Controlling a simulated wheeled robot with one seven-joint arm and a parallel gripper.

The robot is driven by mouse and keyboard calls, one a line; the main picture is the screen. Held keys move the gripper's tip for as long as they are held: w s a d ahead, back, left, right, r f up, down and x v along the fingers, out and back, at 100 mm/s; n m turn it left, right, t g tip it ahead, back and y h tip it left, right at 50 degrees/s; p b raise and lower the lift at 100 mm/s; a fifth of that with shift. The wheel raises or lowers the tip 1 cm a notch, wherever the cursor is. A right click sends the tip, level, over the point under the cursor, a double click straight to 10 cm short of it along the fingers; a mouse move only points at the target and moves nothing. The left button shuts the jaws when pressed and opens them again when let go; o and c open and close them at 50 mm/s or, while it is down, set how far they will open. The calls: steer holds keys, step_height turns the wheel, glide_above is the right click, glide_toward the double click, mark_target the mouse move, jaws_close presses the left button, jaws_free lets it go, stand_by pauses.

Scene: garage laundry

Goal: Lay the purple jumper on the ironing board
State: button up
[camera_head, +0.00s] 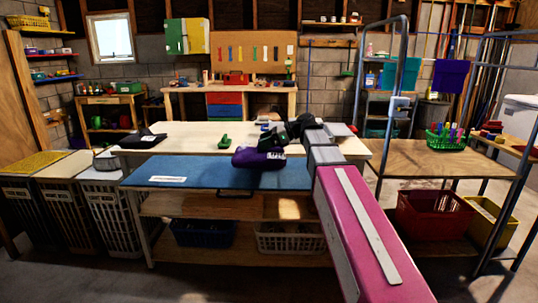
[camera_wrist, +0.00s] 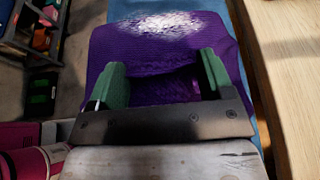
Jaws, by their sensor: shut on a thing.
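Blue board cloth (camera_wrist: 122,8) shows past the jumper's edges. I cannot tell whether the jumper rests on the board or hangs just above it.
A pale wooden table (camera_head: 185,133) stands right behind the board, with a dark cloth (camera_head: 151,136) and a small green object (camera_head: 224,142) on it. Hampers (camera_head: 99,192) stand at the left. A metal-framed rack (camera_head: 405,157) stands at the right. The board's left part holds only a white label.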

mark_target(271, 152)
steer(key=shift+d+f, duration=0.55)
steer(key=shift+d, duration=0.35)
steer(key=shift+f, duration=1.95)
steer(key=shift+f, duration=0.1)
steer(key=o, duration=1.2)
steer(key=shift+d+r, duration=0.2)
steer(key=shift+d, duration=0.05)
steer(key=v, duration=1.1)
steer(key=shift+s+d, duration=0.1)
steer(key=shift+d, duration=0.15)
